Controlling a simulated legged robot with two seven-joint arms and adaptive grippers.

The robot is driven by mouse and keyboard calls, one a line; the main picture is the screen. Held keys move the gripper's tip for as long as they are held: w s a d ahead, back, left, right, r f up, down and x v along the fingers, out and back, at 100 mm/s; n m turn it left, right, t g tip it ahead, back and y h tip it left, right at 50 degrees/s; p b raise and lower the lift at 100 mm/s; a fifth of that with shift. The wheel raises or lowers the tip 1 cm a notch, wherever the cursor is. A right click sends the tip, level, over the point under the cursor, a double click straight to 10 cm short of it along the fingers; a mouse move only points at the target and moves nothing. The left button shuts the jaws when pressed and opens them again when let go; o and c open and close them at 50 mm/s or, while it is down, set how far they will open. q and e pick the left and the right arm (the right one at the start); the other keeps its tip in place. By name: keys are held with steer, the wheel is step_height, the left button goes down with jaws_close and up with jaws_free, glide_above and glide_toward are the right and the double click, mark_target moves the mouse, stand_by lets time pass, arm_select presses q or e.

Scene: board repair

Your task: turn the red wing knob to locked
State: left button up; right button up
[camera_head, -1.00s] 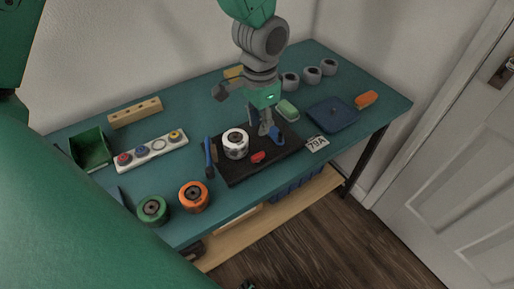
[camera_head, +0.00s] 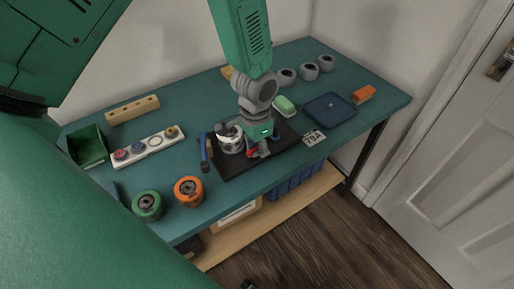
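The red wing knob (camera_head: 251,153) is on the black board (camera_head: 228,173), near its front edge, and shows only in part. My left gripper (camera_head: 263,151) points down right at the knob, its fingers overlapping it in the picture. Whether the fingers are open or closed on the knob is too small to tell. A white and dark wheel (camera_head: 231,143) sits on the board just left of the knob, with part of my gripper close above it. The knob's locked mark cannot be made out. My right gripper is not in view.
The board lies on a teal table (camera_head: 200,97).

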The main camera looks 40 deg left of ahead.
arm_select(q)
steer(key=shift+a, duration=0.15)
jaws_close()
steer(key=shift+s+a, duration=0.1)
steer(key=shift+a, duration=0.2)
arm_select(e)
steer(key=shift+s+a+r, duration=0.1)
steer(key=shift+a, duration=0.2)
arm_select(q)
steer(key=shift+d, duration=0.1)
